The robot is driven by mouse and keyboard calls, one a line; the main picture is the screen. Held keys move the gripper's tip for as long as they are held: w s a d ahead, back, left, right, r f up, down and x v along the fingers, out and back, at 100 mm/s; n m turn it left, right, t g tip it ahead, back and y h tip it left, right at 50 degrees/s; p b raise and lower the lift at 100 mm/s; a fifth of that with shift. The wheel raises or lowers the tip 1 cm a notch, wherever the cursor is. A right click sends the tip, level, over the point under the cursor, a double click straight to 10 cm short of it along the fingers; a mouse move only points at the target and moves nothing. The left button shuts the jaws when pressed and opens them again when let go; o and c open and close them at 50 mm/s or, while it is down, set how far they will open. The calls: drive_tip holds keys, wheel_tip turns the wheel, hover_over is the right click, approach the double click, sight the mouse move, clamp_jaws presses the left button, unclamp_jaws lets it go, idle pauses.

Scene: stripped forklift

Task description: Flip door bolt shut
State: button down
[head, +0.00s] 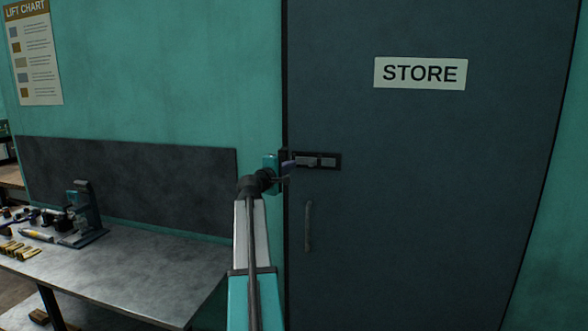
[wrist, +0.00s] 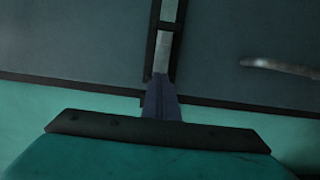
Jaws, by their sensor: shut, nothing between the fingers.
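The door bolt (head: 318,161) is a pale metal bar on a dark backplate, mounted level on the dark STORE door (head: 400,230) near its left edge. In the wrist view the bolt (wrist: 165,45) runs up from the gripper, with the door edge crossing below. My gripper (head: 288,163) is shut and empty at the left end of the bolt, by the door frame. In the wrist view its closed fingers (wrist: 160,88) overlap the near end of the backplate. I cannot tell whether they touch the bolt. The bolt's left end is partly hidden by the gripper.
A door handle (head: 308,226) hangs below the bolt and also shows in the wrist view (wrist: 280,67). A metal workbench (head: 150,265) with tools and a small press stands at the left. The teal wall (head: 170,60) lies left of the door.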

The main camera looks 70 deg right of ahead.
drive_tip(key=a+b, duration=0.2)
drive_tip(key=a, duration=0.6)
drive_tip(key=shift+w+a, duration=0.25)
drive_tip(key=shift+w, duration=0.15)
